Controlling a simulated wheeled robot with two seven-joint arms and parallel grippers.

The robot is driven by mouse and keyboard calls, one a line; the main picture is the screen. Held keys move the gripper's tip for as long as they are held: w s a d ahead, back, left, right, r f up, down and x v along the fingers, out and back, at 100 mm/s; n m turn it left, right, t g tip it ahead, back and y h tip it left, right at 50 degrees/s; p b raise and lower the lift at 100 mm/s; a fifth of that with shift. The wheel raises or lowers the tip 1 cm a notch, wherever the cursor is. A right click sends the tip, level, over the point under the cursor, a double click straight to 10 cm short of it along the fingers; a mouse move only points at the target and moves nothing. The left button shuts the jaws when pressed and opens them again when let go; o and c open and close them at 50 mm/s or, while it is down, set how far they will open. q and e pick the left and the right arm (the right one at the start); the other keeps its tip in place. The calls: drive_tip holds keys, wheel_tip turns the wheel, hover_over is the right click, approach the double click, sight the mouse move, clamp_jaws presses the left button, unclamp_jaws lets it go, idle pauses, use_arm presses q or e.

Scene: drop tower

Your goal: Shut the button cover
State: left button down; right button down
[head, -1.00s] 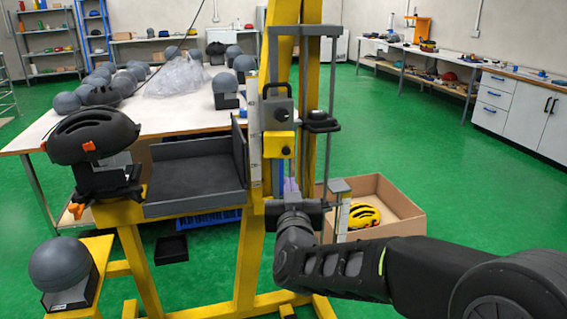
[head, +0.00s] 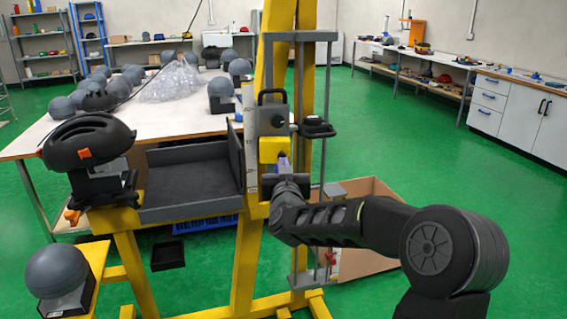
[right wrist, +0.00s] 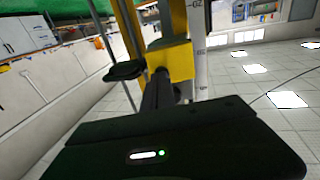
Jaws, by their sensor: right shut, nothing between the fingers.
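A yellow box (head: 275,150), which looks like the button housing, is fixed to the yellow tower post below a grey handled block (head: 272,117). I cannot make out a separate cover or its angle. My right gripper (head: 284,164) is shut and empty, just under the lower right of the yellow box. In the right wrist view the picture is upside down; the shut dark fingers (right wrist: 158,92) point at the yellow box (right wrist: 174,60). I cannot tell whether they touch it. My left gripper is not in view.
A black clamp-like part (head: 317,128) sits on the grey guide frame (head: 326,90) right of the box. A grey tray (head: 190,207) and a black helmet (head: 88,142) are on the left. A cardboard box (head: 375,262) stands behind my arm. The green floor at right is clear.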

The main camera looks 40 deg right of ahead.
drive_tip(key=shift+w+d, duration=0.25)
drive_tip(key=shift+w, duration=0.15)
drive_tip(key=shift+n+t+y, duration=0.6)
drive_tip(key=shift+n+y, duration=0.1)
drive_tip(key=shift+y, duration=0.2)
drive_tip(key=d+b, duration=0.2)
drive_tip(key=b, duration=0.1)
drive_tip(key=d+b, duration=0.2)
drive_tip(key=shift+w+r, duration=0.15)
drive_tip(key=shift+w, duration=0.15)
